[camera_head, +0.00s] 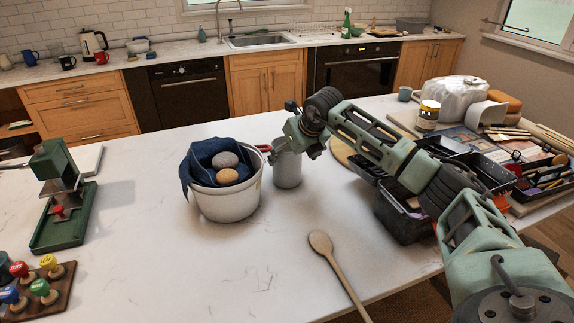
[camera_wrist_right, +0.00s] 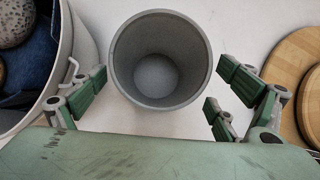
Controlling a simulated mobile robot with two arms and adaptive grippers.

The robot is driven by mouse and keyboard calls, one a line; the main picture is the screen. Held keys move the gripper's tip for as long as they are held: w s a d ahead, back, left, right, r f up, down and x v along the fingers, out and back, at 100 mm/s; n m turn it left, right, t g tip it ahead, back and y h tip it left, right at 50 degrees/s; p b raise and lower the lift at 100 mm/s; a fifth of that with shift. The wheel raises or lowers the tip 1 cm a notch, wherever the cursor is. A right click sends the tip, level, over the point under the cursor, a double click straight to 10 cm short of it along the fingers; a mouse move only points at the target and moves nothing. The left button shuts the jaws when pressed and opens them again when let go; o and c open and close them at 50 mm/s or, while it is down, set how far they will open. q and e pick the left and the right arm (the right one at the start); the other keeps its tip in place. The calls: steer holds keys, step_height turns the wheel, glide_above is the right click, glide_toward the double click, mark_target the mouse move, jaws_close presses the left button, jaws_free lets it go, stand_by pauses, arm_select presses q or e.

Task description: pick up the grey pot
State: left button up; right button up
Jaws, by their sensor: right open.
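The grey pot (camera_head: 287,170) stands upright on the white counter, just right of the white bucket. In the right wrist view I look down into the empty grey pot (camera_wrist_right: 160,62). My right gripper (camera_head: 282,146) is above and around the pot's upper part in the head view. In the right wrist view its green-padded fingers (camera_wrist_right: 163,90) are spread on both sides of the pot, with gaps showing between pads and wall. It is open and holds nothing. My left gripper is not in view.
A white bucket (camera_head: 228,204) with a blue cloth and round stones stands close left of the pot. A round wooden board (camera_head: 343,152) lies to the right. A wooden spoon (camera_head: 335,270) lies in front. Black toolboxes (camera_head: 402,222) stand farther right.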

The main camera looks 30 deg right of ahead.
steer(key=x, duration=0.4)
steer(key=shift+a+r+p, duration=0.1)
steer(key=shift+p, duration=0.3)
steer(key=shift+s+r, duration=0.1)
steer(key=shift+c, duration=0.9)
steer(key=c, duration=1.5)
steer(key=shift+c, duration=0.5)
steer(key=shift+r, duration=0.15)
